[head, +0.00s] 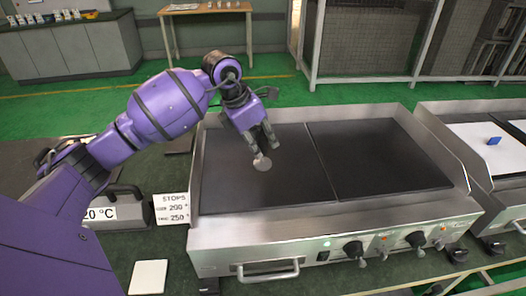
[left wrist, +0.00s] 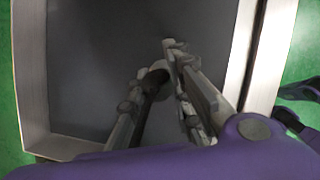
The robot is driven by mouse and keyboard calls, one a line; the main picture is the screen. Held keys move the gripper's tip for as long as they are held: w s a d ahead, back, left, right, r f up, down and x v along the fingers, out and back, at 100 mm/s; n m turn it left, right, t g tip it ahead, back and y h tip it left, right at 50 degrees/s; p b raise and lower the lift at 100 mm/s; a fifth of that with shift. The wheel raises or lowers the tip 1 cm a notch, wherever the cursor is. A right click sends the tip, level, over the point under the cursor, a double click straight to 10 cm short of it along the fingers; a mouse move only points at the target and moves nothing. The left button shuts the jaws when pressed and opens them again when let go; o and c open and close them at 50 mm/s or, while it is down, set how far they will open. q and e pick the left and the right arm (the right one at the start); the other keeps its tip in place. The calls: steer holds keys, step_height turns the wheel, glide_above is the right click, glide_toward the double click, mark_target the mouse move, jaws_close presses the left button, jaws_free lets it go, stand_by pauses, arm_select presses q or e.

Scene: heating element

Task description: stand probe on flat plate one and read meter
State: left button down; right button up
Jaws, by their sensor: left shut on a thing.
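My left gripper (head: 262,143) is shut on the probe (head: 262,163), a small piece with a pale round end below the fingertips. It is over the left dark flat plate (head: 235,190) of the steel griddle. I cannot tell whether the probe touches the plate. In the left wrist view the fingers of my left gripper (left wrist: 165,62) close around the probe (left wrist: 158,70), with the dark plate (left wrist: 90,60) beneath. The meter (head: 125,212) at the left shows "20 °C", its left part hidden by my arm. My right gripper is not in view.
The right dark plate (head: 380,155) is bare. A "STOPS" card (head: 171,209) stands left of the griddle, and a pale blank tile (head: 149,276) lies in front. Knobs (head: 354,249) line the griddle front. Another griddle with a blue block (head: 494,141) stands at the right.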

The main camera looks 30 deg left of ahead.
mark_target(263, 152)
arm_select(q)
steer(key=shift+w+a+f, duration=0.1)
steer(key=shift+w+f, duration=0.6)
steer(key=shift+f, duration=0.1)
step_height(263, 152, down, 2)
steer(key=shift+f, duration=0.45)
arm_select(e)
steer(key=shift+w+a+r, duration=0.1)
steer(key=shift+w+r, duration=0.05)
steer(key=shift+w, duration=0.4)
arm_select(q)
steer(key=shift+f, duration=0.2)
steer(key=c, duration=1.6)
jaws_free()
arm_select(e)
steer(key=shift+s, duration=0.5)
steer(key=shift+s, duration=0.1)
